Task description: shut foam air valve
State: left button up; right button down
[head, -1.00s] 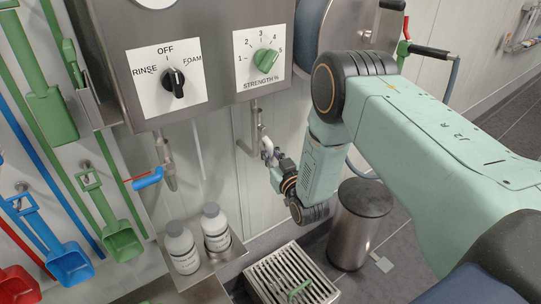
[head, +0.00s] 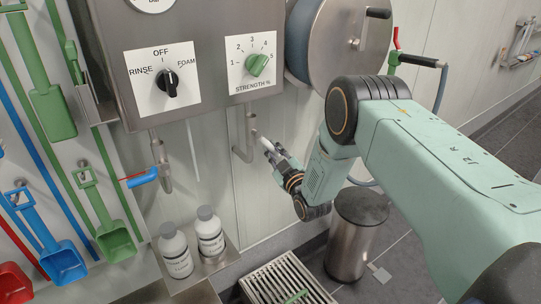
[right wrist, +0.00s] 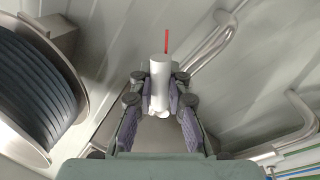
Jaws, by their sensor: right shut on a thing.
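A pale grey-white valve handle (head: 267,144) sits at the pipe (head: 249,135) below the strength dial. In the head view it slants down to the right from the pipe. My right gripper (head: 277,155) is shut on it, partly hiding its outer end. In the right wrist view the handle (right wrist: 160,75) is a pale cylinder between the two dark fingers of the same gripper (right wrist: 160,95). A thin red pointer (right wrist: 167,42) shows beyond it. My left gripper is not in view.
A blue valve handle (head: 142,180) is on the pipe to the left. The steel panel (head: 210,25) with two dials hangs above. A hose reel (head: 335,45), two bottles (head: 209,231), a steel bin (head: 357,235) and a floor grate (head: 285,285) surround the area.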

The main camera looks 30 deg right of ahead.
jog(key=n, duration=0.1)
jog(key=d+r+n, duration=0.1)
jog(key=n, duration=0.1)
jog(key=shift+d+y+p, duration=0.1)
jog(key=shift+y+p, duration=0.25)
jog(key=shift+y, duration=0.05)
jog(key=n, duration=0.1)
jog(key=r+n+p, duration=0.1)
jog(key=n, duration=0.1)
jog(key=shift+d+r+t+y, duration=0.2)
jog(key=shift+d+t+y, duration=0.1)
jog(key=shift+d+t, duration=0.1)
jog(key=n, duration=0.1)
jog(key=r+n+p, duration=0.1)
jog(key=n+y, duration=0.1)
jog(key=n, duration=0.1)
jog(key=shift+w+d+r+p, duration=0.1)
jog(key=shift+d+r+p, duration=0.15)
jog(key=shift+p, duration=0.05)
jog(key=shift+r+n+y+p, duration=0.2)
jog(key=shift+r+n+p, duration=0.1)
jog(key=shift+n, duration=0.4)
jog(key=shift+r+n+y+p, duration=0.2)
jog(key=shift+n+p, duration=0.05)
jog(key=shift+n, duration=0.45)
